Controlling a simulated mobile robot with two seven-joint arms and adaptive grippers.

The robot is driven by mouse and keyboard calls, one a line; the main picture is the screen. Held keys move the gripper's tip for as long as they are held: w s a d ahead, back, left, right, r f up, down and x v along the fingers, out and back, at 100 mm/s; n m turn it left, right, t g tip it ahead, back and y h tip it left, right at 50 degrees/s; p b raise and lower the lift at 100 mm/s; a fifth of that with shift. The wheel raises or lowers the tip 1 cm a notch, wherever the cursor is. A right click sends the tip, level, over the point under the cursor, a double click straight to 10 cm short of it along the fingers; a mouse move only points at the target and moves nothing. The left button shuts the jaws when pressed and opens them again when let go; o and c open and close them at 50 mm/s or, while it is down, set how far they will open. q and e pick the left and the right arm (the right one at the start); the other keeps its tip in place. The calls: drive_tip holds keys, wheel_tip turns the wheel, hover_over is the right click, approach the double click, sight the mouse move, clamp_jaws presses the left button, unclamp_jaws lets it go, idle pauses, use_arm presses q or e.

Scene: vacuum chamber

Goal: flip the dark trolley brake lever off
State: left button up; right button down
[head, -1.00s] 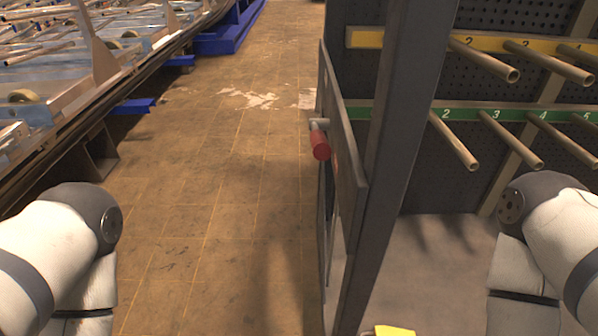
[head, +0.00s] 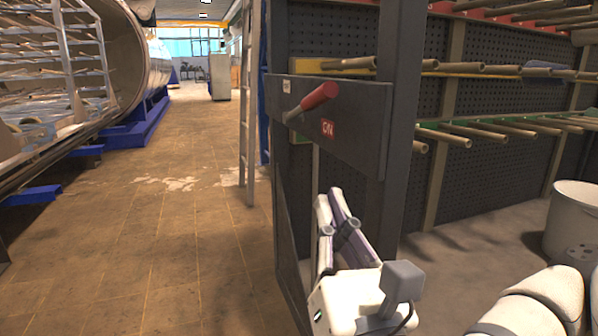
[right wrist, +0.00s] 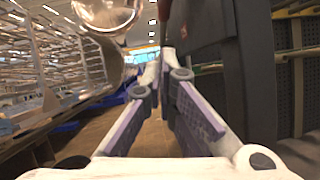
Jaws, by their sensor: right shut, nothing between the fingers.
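The brake lever (head: 318,97) has a red grip and a short metal shank. It sits on a dark plate (head: 350,105) fixed to the dark trolley frame. Its grip slants up and right, above a red ON label (head: 328,129); a small pale label lies at the plate's left, too small to read. My right gripper (head: 329,194) is shut and empty. It points up, below the lever and apart from it. In the right wrist view its fingers (right wrist: 166,58) meet near the top; a dark reddish bar above may be the lever. My left gripper is out of view.
Racks with pegs (head: 460,130) stand behind the trolley post (head: 400,120). A white bucket (head: 575,220) is at right. A ladder (head: 250,100) stands beyond the plate. The tiled floor (head: 160,240) at left is open, up to a long metal rack (head: 60,70).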

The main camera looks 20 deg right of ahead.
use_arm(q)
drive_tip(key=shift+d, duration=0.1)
use_arm(e)
drive_tip(key=shift+d+r, duration=0.1)
drive_tip(key=shift+d, duration=0.05)
drive_tip(key=b, duration=0.5)
approach(307, 109)
drive_tip(key=w+f, duration=0.1)
drive_tip(key=w, duration=0.2)
drive_tip(key=shift+w+d+r+p, duration=0.15)
drive_tip(key=shift+w+r, duration=0.1)
drive_tip(key=shift+r, duration=0.45)
drive_tip(key=shift+w+d+r+p, duration=0.15)
drive_tip(key=shift+w+r, duration=0.15)
drive_tip(key=shift+r, duration=0.35)
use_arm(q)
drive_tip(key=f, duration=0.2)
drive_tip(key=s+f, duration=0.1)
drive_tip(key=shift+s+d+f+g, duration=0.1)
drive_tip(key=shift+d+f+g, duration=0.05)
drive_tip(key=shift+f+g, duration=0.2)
